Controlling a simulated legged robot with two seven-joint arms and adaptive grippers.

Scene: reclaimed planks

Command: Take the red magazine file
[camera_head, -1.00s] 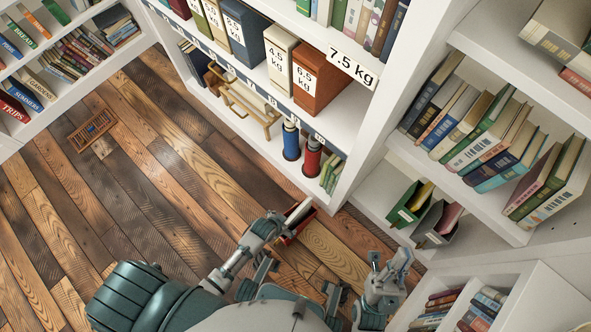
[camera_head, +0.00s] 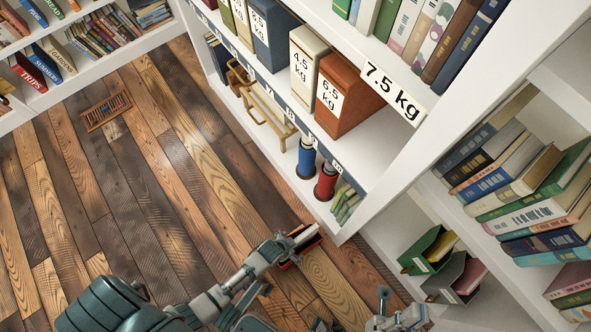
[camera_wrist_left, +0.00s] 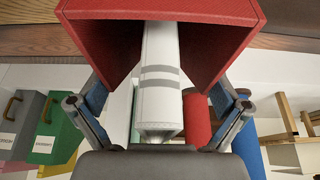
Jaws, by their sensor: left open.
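The red magazine file (camera_head: 298,254) is low in front of the shelf corner in the head view, with a white book in it. It fills the top of the left wrist view (camera_wrist_left: 160,10), its open side facing the camera and the white book (camera_wrist_left: 160,85) inside. My left gripper (camera_head: 283,251) is at the file. In the wrist view its two fingers (camera_wrist_left: 158,112) are spread, one by each side wall; I cannot tell whether they touch. My right gripper (camera_head: 399,311) is at the bottom edge of the head view, fingers apart and empty, partly cut off.
A green file (camera_head: 428,250) and a grey file (camera_head: 456,279) stand in the right shelf. The plank floor at left is clear but for a small wooden grate (camera_head: 106,111).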

